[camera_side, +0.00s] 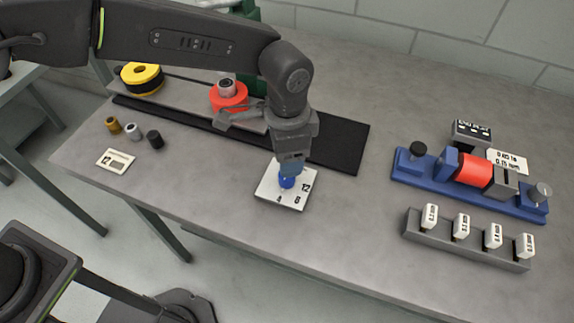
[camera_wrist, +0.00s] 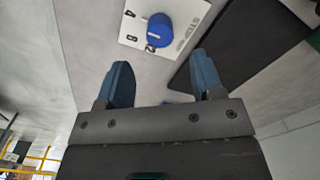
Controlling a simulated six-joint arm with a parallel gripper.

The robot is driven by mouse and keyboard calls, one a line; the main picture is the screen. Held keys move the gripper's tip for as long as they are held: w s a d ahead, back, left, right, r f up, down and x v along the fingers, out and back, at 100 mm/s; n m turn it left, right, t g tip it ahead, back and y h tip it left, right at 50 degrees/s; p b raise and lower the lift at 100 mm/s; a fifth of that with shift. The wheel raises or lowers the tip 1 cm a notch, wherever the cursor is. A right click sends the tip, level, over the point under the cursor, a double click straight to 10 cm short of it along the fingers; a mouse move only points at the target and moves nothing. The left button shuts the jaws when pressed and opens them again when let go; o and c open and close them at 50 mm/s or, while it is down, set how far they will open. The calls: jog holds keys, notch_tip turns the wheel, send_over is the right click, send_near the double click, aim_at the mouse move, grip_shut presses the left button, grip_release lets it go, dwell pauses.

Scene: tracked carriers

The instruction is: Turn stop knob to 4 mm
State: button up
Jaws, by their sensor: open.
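The blue stop knob (camera_side: 287,183) sits on a white square dial plate (camera_side: 270,193) on the bench. Dark numerals, including a 12, are printed around it. In the wrist view the knob (camera_wrist: 159,30) is on the plate (camera_wrist: 188,12), with 4, 8, 12 and the word STOP beside it. Which mark the knob points to is too small to tell. My gripper (camera_side: 290,168) points down just above the knob and partly covers it in the side view. Its blue fingers (camera_wrist: 163,73) are apart and empty in the wrist view, with the knob beyond their tips.
A black mat (camera_side: 340,147) lies behind the plate. Small cylinders (camera_side: 133,131) and a label card (camera_side: 116,161) are at left, with yellow (camera_side: 142,78) and red (camera_side: 229,95) spools behind. A blue fixture (camera_side: 415,167) and grey rack of labelled blocks (camera_side: 470,240) stand at right.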

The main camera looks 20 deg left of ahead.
notch_tip(320, 180, up, 7)
dwell(0.3)
jog(key=shift+f, duration=0.1)
